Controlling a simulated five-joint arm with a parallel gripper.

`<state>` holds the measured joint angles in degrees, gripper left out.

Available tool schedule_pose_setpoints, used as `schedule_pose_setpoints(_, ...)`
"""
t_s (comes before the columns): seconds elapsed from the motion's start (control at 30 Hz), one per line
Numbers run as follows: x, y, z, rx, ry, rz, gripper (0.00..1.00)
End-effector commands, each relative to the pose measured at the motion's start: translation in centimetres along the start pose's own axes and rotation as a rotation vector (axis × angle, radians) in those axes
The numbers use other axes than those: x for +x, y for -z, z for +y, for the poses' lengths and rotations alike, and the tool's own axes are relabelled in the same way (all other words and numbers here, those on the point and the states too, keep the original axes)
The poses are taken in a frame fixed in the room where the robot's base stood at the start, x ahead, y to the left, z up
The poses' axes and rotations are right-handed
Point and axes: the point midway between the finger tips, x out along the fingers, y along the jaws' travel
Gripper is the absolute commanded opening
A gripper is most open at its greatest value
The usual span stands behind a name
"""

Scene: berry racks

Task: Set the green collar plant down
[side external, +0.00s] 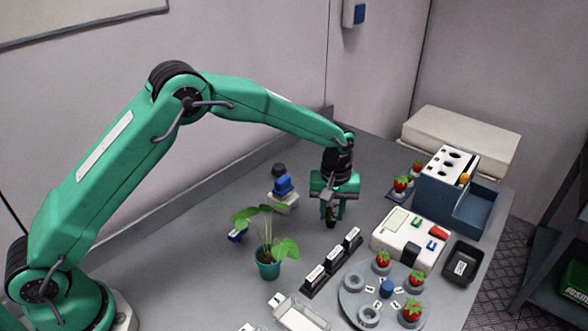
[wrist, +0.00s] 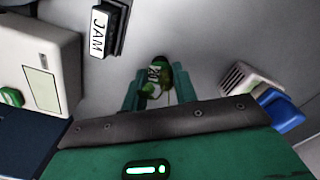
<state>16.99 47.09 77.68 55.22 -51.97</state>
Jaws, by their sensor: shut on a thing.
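My gripper (side external: 331,208) points down over the grey bench, behind the row of black label holders. It is shut on a small dark thing with green parts, which I take to be the green collar plant (side external: 331,221). In the wrist view the plant (wrist: 154,79) sits between the two green fingers of my gripper (wrist: 157,88). Green, dark and whitish patches show on it; the fingers hide part of it. Whether its lower end touches the bench I cannot tell.
A leafy plant in a teal pot (side external: 268,268) stands left of the label holders (side external: 333,263). A white device (side external: 410,240), a round rack with strawberries (side external: 350,296) and a blue rack box (side external: 445,190) stand right. A blue-and-white item (side external: 283,190) is behind left. Bare bench surrounds my gripper.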

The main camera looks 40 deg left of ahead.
Motion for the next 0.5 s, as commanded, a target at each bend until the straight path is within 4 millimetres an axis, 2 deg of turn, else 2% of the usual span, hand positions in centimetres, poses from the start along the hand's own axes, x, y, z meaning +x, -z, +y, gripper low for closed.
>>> schedule_pose_setpoints(0.2, 0.43, -0.01, -0.01, 0.000, 0.001, 0.000, 0.07)
schedule_pose_setpoints(0.23, 0.43, -0.01, -0.01, 0.000, 0.000, 0.000, 0.32)
schedule_pose_setpoints(0.3, 0.41, -0.01, -0.01, 0.000, 0.000, 0.000, 0.46)
schedule_pose_setpoints(0.33, 0.41, -0.01, -0.01, 0.000, 0.000, 0.000, 0.50)
schedule_pose_setpoints(0.5, 0.41, -0.01, 0.00, 0.000, 0.000, 0.000, 0.50)
